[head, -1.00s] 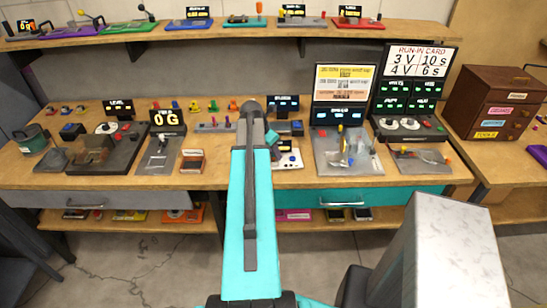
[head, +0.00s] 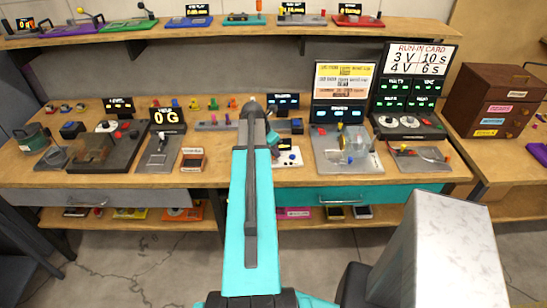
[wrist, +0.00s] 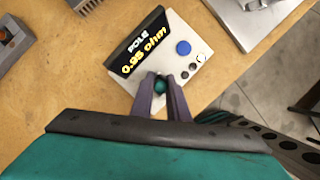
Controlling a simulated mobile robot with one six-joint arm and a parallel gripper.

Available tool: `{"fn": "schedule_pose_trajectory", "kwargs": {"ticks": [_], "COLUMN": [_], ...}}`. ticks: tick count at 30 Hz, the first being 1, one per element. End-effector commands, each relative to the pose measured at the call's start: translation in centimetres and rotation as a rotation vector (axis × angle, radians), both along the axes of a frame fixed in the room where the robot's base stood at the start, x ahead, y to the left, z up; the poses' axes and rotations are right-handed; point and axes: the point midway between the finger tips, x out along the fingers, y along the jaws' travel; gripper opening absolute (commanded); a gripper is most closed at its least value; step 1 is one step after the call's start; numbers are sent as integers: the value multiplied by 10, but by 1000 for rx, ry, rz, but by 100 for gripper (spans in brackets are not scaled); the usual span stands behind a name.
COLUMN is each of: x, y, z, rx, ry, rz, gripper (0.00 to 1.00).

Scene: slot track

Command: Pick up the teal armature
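In the wrist view my gripper (wrist: 159,77) points down at the near edge of a white tester (wrist: 185,60) whose dark display reads "POLE 0.95 ohm". A small round teal part, apparently the teal armature (wrist: 159,87), sits between the two fingers with one finger close on each side. I cannot tell whether the fingers press on it or whether it rests on the tester. The fingers hide most of it. In the head view the tester (head: 290,158) shows on the bench just right of my arm, which hides the fingertips.
The wooden bench (head: 215,172) holds several fixtures. A brown drawer cabinet (head: 500,103) is at right. A shelf (head: 225,32) runs above.

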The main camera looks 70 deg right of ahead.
Motion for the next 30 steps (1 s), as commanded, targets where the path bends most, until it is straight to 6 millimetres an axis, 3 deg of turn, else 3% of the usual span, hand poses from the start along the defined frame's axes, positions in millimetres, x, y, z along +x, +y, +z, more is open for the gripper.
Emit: {"fn": "schedule_pose_trajectory", "kwargs": {"ticks": [17, 30], "x": [0, 1], "y": [0, 0], "z": [5, 35], "rx": [-1, -1], "ry": [0, 0], "rz": [0, 1], "gripper": [0, 0]}}
